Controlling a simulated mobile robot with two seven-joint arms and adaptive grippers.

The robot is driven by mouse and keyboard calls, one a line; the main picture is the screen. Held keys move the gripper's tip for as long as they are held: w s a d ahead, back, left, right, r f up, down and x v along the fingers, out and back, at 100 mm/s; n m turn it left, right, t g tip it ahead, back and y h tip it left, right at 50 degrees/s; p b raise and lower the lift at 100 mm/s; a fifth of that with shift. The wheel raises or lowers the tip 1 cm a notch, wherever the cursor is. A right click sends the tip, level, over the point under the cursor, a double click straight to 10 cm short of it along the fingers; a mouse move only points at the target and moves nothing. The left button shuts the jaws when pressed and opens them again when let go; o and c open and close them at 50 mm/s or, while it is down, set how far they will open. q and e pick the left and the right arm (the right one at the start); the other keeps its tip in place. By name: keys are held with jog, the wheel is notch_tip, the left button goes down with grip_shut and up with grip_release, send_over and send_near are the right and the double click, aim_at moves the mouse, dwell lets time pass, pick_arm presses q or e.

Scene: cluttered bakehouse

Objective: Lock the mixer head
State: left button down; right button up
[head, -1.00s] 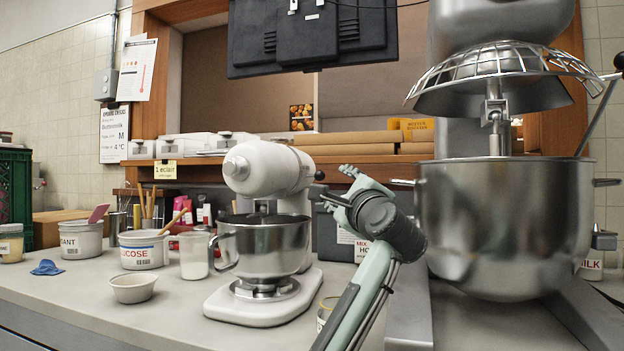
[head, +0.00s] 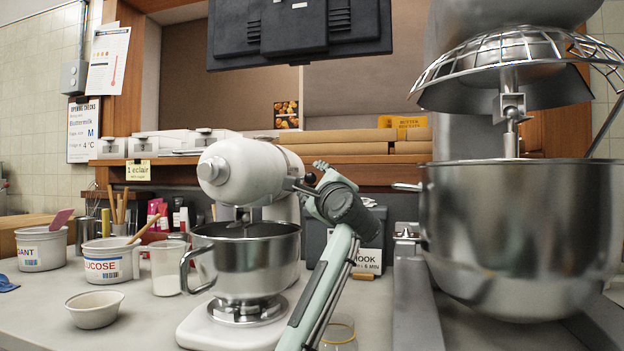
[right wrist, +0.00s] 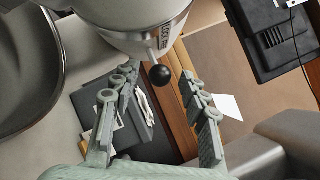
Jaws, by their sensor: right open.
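The white stand mixer (head: 193,333) stands on the counter, its head (head: 245,170) lowered roughly level over a steel bowl (head: 255,265). A short lever with a black knob (head: 310,178) sticks out from the right side of the head. The knob also shows in the right wrist view (right wrist: 160,75), ahead of the head's underside band. My right gripper (head: 314,182) is open at the lever, its two fingers (right wrist: 160,82) on either side of the knob in the wrist view. I cannot tell whether either finger touches it. My left gripper is out of view.
A large steel floor-type mixer bowl (head: 520,235) stands close on the right. A dark box (head: 372,235) is behind my right arm, and a small glass (head: 338,335) beside it. Tubs (head: 108,262), a measuring cup (head: 168,268) and a small bowl (head: 94,310) stand left of the mixer.

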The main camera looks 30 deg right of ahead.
jog(key=shift+w+d, duration=0.1)
jog(key=shift+w, duration=0.2)
grip_shut()
